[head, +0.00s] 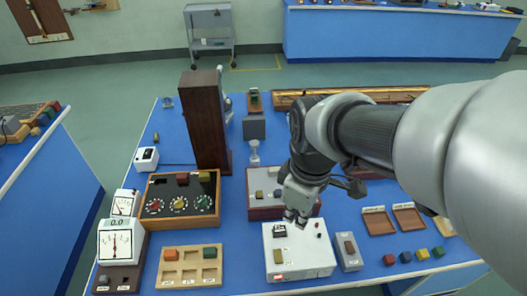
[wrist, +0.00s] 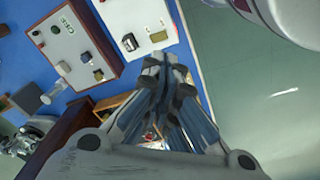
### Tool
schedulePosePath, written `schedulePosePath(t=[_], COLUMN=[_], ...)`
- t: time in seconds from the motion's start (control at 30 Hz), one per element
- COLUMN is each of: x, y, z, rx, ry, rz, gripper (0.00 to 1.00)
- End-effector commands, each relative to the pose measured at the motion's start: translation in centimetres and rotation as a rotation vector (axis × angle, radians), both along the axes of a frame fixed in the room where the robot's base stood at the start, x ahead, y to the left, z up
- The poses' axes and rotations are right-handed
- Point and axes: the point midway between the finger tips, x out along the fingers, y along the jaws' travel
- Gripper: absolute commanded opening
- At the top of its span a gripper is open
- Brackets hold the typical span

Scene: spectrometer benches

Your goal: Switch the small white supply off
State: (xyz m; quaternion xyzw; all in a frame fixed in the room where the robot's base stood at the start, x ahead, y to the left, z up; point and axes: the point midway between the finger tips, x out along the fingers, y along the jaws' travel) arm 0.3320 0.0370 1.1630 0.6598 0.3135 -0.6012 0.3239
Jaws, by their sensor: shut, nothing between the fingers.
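A white box (head: 300,262) stands at the front middle of the bench, with a black switch (head: 279,230) at its back left and small knobs at its back right. A smaller white box (head: 147,160) with a dark top part stands at the back left. No readable label tells which is the supply. My gripper (head: 296,217) is shut and empty, pointing down over the back part of the front white box. Contact cannot be told. In the wrist view, the shut fingers (wrist: 168,75) lie below the white box (wrist: 140,15) and its black-and-white switch (wrist: 130,42).
A dark red-sided panel (head: 262,211) with blocks stands just behind. A tall brown column (head: 206,120) and a dial box (head: 180,198) are to the left. A small grey box (head: 347,262) and coloured blocks lie right. A wooden tray (head: 190,279) sits front left.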

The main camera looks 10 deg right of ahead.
Motion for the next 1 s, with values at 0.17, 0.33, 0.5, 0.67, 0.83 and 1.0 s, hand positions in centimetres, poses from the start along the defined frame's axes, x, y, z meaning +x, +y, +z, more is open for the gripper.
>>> schedulePosePath(t=[0.17,0.33,0.5,0.67,0.83,1.0], x=[2.6,3.9,4.5,4.6,4.6,4.4], y=[1.7,2.9,3.4,3.5,3.5,3.4], z=[-4.3,-7.5,-9.0,-9.2,-9.2,-9.8], rx=[-0.017,-0.012,-0.006,-0.005,-0.005,-0.005], ry=[0.108,0.173,0.201,0.205,0.204,0.205], rz=[0.308,0.520,0.622,0.641,0.639,0.638], gripper=[0.00,0.00,0.00,0.00,0.00,0.00])
